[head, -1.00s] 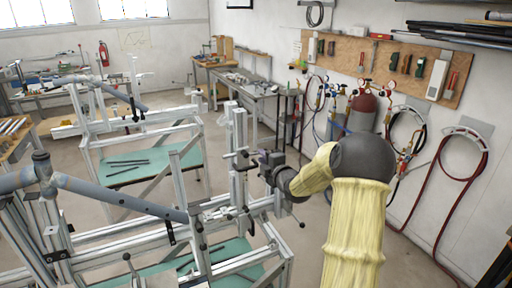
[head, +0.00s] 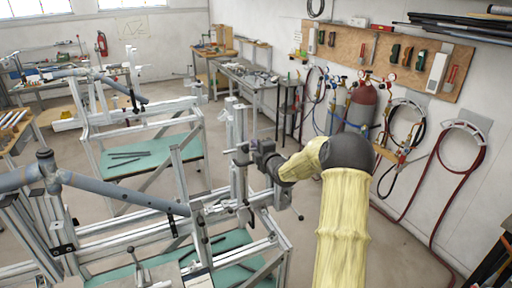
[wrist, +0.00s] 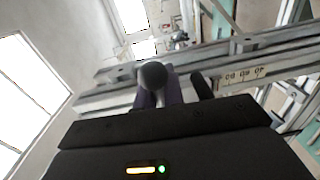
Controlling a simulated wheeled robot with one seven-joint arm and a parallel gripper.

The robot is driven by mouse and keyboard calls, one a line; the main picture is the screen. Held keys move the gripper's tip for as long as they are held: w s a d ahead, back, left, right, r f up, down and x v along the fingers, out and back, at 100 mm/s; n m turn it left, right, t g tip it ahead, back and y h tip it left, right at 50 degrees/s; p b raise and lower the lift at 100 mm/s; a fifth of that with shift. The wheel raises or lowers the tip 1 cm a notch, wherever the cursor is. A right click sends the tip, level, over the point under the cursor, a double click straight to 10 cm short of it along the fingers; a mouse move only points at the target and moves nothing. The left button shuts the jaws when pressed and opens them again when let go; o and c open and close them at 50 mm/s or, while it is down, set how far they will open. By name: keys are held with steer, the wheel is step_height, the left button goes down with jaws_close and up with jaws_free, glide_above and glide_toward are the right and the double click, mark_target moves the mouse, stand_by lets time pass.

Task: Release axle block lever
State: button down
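The frame jig's silver rails and upright post (head: 236,185) stand at the middle of the head view. My gripper (head: 243,152) is at the upper part of this post, on its right side. In the wrist view a dark round lever knob (wrist: 152,75) is right at the purplish fingers of my gripper (wrist: 160,92). The knob covers part of the fingers, so I cannot tell whether they grip it or how far apart they are. The lever's shaft and the axle block are not clearly visible. A blue-grey bike frame tube (head: 120,192) lies across the jig at left.
Another lever with a dark knob (head: 131,251) stands on the near rail. A second jig (head: 150,125) stands behind. A red gas cylinder (head: 362,105) and hoses are along the right wall.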

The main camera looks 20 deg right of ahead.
steer(key=shift+f+n+b, duration=0.15)
steer(key=shift+n+b, duration=0.15)
steer(key=shift+b, duration=1.05)
steer(key=n+b, duration=0.1)
steer(key=b, duration=0.3)
steer(key=r+n+b, duration=0.1)
steer(key=n+b, duration=0.1)
steer(key=b, duration=0.1)
steer(key=shift+a+b, duration=0.15)
steer(key=shift+b, duration=0.2)
steer(key=shift+r+n+b, duration=0.3)
steer(key=shift+r+b, duration=0.1)
steer(key=shift+b, duration=0.1)
steer(key=c, duration=1.8)
jaws_free()
steer(key=shift+r, duration=0.1)
steer(key=shift+s, duration=0.1)
steer(key=s+b, duration=0.2)
steer(key=s, duration=0.3)
steer(key=s+b, duration=0.2)
steer(key=s, duration=0.4)
steer(key=s+b, duration=0.2)
steer(key=s, duration=0.4)
steer(key=shift+s+r, duration=0.15)
steer(key=shift+r, duration=0.25)
